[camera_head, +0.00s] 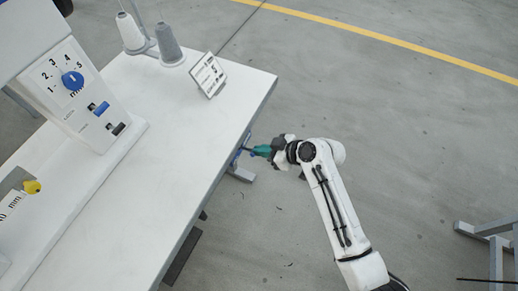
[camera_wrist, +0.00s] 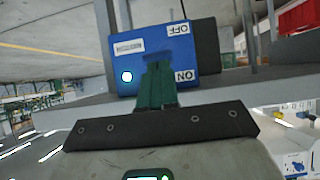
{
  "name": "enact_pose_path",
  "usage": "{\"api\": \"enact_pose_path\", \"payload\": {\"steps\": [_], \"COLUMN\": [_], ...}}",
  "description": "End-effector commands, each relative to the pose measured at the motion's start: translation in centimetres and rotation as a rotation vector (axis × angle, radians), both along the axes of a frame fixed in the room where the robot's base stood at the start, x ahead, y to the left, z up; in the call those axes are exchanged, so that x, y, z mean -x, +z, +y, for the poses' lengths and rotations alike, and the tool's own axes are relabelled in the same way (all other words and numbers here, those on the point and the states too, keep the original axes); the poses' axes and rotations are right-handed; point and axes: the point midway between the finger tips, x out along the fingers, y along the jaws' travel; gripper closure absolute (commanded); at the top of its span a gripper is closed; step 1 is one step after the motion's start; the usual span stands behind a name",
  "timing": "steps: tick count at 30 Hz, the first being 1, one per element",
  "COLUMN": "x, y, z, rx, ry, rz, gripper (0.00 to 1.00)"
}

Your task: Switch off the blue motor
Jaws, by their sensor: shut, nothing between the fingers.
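The blue motor (camera_wrist: 180,42) is a blue box under the table, seen in the wrist view. It carries upside-down labels, OFF at the top right and ON at the lower right, a white plate and a lit pale lamp (camera_wrist: 126,77). In the head view only a small blue part shows below the table edge. My gripper (camera_wrist: 157,66) has green fingers, shut and empty, in front of the motor's face between the lamp and the labels. They hide part of that face; I cannot tell whether they touch it. In the head view my gripper (camera_head: 254,151) is beside the table edge.
The white table (camera_head: 185,140) fills the left of the head view. On it stand a machine with a blue dial (camera_head: 73,80), thread cones (camera_head: 168,45) and a small sign (camera_head: 208,75). Grey table legs flank the motor. The floor to the right is mostly open.

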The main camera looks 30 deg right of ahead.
Motion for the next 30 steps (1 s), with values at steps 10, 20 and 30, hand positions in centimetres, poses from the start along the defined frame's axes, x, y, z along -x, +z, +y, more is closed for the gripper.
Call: {"api": "enact_pose_path", "payload": {"steps": [10, 20, 30], "x": [0.5, 0.6, 0.7], "y": [-3.0, -3.5, -3.8], "z": [-0.4, -0.4, -0.4], "rx": [-0.126, -0.175, -0.175], "ry": [-0.001, 0.001, 0.002], "rz": [-0.172, -0.245, -0.241], "gripper": [1.00, 1.00, 1.00]}}
